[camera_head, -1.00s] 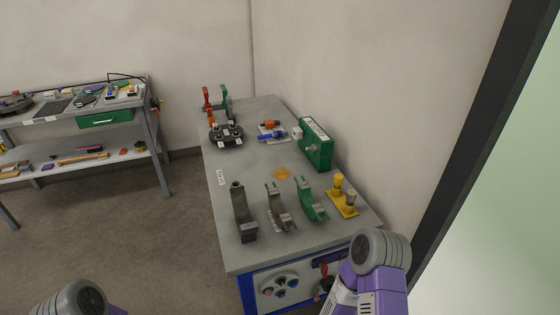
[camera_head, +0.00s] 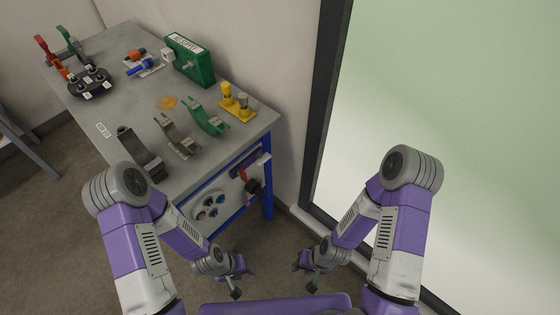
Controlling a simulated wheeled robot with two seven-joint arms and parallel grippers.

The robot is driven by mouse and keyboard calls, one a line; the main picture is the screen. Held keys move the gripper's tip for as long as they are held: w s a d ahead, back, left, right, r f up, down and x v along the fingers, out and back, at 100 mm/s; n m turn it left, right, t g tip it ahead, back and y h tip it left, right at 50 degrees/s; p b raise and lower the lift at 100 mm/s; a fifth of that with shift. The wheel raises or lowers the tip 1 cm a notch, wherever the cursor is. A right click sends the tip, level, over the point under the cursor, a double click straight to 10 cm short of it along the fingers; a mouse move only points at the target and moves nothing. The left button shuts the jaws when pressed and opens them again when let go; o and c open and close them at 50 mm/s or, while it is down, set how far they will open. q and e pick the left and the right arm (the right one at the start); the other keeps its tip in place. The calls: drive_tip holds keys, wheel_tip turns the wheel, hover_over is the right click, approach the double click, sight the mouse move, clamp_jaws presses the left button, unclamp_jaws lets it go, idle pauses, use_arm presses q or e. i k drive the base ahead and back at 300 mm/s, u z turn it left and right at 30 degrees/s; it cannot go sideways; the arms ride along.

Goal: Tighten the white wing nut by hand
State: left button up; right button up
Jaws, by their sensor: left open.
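The cart (camera_head: 118,60) stands at the upper left, with tools on its grey top. I cannot make out a white wing nut for certain. A small white block (camera_head: 168,55) sits beside a green box (camera_head: 190,62), and a small pale fitting (camera_head: 188,66) is on the box's front; both are too small to identify. My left gripper (camera_head: 244,282) is open and empty, low in front of the cart's end. My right gripper (camera_head: 304,277) looks open and empty, to the right of it. Both are apart from the cart and everything on it.
Grey (camera_head: 140,152) and green (camera_head: 208,117) curved clamps and a yellow stand (camera_head: 236,103) occupy the cart's near end. A dark frame and pale glass pane (camera_head: 450,90) stand at right. Floor between is clear.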

sight(260, 159)
drive_tip(key=u, duration=0.55)
drive_tip(key=k, duration=1.3)
drive_tip(key=u, duration=0.3)
drive_tip(key=i, duration=1.65)
drive_tip(key=z, duration=0.65)
